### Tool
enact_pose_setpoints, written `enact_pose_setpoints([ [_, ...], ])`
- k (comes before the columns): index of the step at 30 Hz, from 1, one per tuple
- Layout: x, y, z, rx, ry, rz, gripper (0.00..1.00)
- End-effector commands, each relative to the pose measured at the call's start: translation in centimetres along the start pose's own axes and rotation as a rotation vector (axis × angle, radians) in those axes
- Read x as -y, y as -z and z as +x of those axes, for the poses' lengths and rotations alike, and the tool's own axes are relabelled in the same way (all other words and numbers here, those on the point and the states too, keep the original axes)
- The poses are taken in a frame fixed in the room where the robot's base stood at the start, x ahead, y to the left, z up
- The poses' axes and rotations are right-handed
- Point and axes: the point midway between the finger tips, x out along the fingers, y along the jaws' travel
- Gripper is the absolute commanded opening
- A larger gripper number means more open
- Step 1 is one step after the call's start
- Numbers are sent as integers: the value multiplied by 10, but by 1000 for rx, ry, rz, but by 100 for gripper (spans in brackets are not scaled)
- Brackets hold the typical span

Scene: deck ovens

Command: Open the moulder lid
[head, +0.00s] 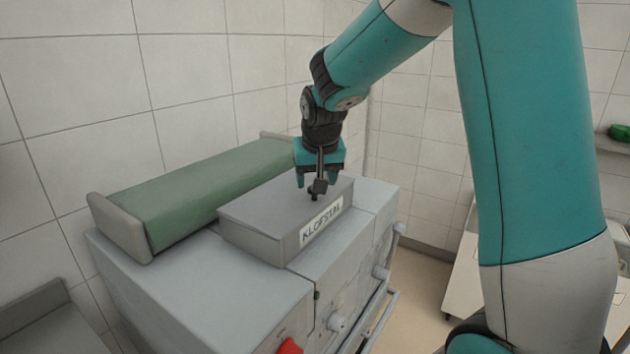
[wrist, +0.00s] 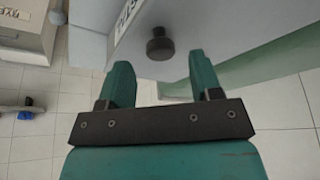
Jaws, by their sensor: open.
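The moulder (head: 200,297) is a grey machine with a green belt section (head: 205,195) at its back. Its lid (head: 262,212) is a raised grey box on top, lying flat and shut, with a white lettered label (head: 321,223). A dark knob (head: 314,197) stands on the lid; it also shows in the wrist view (wrist: 160,46). My gripper (head: 316,182) points down over the knob. In the wrist view the fingers (wrist: 160,66) are apart and empty, with the knob just beyond and between their tips. The head view partly hides the knob behind my gripper.
The moulder's front has knobs (head: 337,322), a red control (head: 290,346) and a rail (head: 380,320). A tiled wall (head: 180,75) stands close behind. Open floor (head: 420,285) lies to the right, with a light-coloured unit (head: 463,270) beyond.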

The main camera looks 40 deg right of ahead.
Motion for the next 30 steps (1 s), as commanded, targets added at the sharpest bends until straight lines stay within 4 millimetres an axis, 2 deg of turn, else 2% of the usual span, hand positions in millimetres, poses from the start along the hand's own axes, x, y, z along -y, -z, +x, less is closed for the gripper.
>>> enact_pose_setpoints([
  [6, 0, 0, 22, 1, 0, -1, 59],
  [16, 0, 0, 26, -1, 0, -1, 59],
  [21, 0, 0, 26, -1, 0, -1, 20],
  [24, 0, 0, 26, -1, 0, -1, 0],
  [30, -3, 2, 23, 5, -7, 1, 0],
])
